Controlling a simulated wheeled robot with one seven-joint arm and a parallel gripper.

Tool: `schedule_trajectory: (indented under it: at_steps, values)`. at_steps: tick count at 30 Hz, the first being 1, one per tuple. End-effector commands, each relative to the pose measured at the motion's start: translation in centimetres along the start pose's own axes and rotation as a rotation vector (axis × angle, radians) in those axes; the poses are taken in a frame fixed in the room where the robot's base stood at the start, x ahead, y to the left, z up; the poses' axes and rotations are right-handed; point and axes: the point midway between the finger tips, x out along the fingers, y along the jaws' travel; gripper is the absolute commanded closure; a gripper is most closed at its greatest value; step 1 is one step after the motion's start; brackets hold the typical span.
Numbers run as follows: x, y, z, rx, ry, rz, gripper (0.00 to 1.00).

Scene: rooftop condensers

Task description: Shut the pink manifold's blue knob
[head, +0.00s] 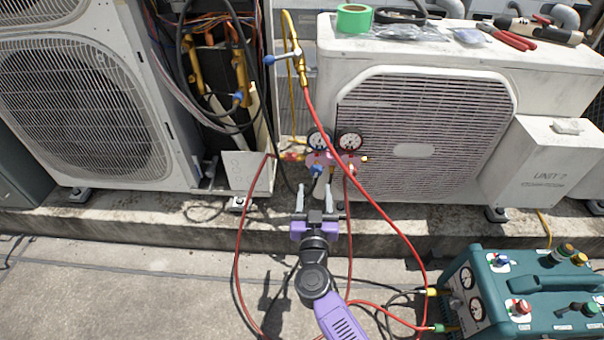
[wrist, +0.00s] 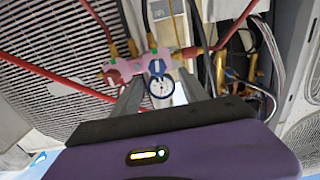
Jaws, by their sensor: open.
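The pink manifold (head: 334,159) with two round gauges hangs in front of the right condenser. Its blue knob (head: 317,170) is on its left side, below the left gauge. The manifold (wrist: 186,58) and the blue knob (wrist: 157,67) also show in the wrist view, where the picture looks turned over. My gripper (head: 314,189) is open and empty, just below and in front of the blue knob. In the wrist view the knob lies beyond the gap between the fingers, apart from them as far as I can tell. A gauge (wrist: 161,87) shows between the fingers.
A red hose (head: 368,190) runs down past the manifold's right, and another loops at the left. Other blue-handled valves (head: 269,59) sit on brass fittings at upper left. A teal machine (head: 500,290) stands at lower right. The concrete at lower left is mostly clear.

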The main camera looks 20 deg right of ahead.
Motion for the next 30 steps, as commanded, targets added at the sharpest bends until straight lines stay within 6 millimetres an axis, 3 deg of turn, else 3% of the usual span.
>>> schedule_trajectory:
  at_steps: [8, 21, 30]
  values:
    - [0.8, 0.5, 0.2, -0.100, -0.005, 0.017, 0.48]
    - [6.9, 0.5, 0.3, -0.099, -0.003, 0.016, 0.48]
    - [7.8, 0.5, 0.0, -0.100, -0.005, 0.015, 0.48]
